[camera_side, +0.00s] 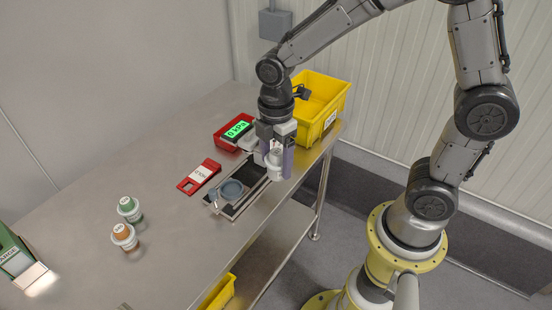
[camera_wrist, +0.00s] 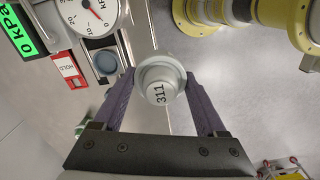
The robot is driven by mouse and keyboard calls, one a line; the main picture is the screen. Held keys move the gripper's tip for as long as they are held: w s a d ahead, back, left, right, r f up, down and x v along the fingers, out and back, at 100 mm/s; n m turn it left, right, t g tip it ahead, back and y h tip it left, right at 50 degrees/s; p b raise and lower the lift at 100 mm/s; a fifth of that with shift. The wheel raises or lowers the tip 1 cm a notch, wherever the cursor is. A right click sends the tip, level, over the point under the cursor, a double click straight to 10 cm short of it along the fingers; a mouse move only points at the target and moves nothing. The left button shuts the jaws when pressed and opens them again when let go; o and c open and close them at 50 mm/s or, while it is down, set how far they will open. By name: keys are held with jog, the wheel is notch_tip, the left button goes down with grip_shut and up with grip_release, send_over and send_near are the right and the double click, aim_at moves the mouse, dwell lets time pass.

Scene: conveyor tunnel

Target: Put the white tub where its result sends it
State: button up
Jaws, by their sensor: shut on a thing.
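The white tub (camera_side: 275,167) is between the fingers of my gripper (camera_side: 277,158), held in the air near the right edge of the steel table. In the wrist view the tub (camera_wrist: 161,75) shows the number 311 and sits between both fingers of my gripper (camera_wrist: 162,88). A display (camera_side: 237,131) glows green and reads 0 kPa; it also shows in the wrist view (camera_wrist: 22,32), next to a round dial gauge (camera_wrist: 92,18). A blue-grey round cup (camera_side: 231,190) sits on a dark track, below and left of the tub.
A yellow bin (camera_side: 318,105) with a white label stands behind my gripper. A red-and-white HOLD sign (camera_wrist: 69,66) lies left of the track. Two small tubs, green-lidded (camera_side: 128,207) and orange-lidded (camera_side: 123,234), stand left. A green box (camera_side: 14,256) is far left. Another yellow bin (camera_side: 219,292) is below.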

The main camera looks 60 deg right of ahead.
grip_shut()
jog(key=shift+s, duration=0.1)
jog(key=shift+r+m, duration=0.25)
jog(key=shift+m, duration=0.05)
jog(key=w+r+m, duration=0.3)
jog(key=w+r, duration=0.3)
jog(key=w, duration=0.6)
jog(key=m, duration=0.5)
send_over(235, 122)
jog(key=s+a, duration=0.4)
notch_tip(235, 122, down, 16)
jog(key=shift+w+d+f, duration=0.15)
jog(key=shift+f, duration=1.15)
jog(key=shift+w+d+f, duration=0.1)
jog(key=shift+f, duration=1.15)
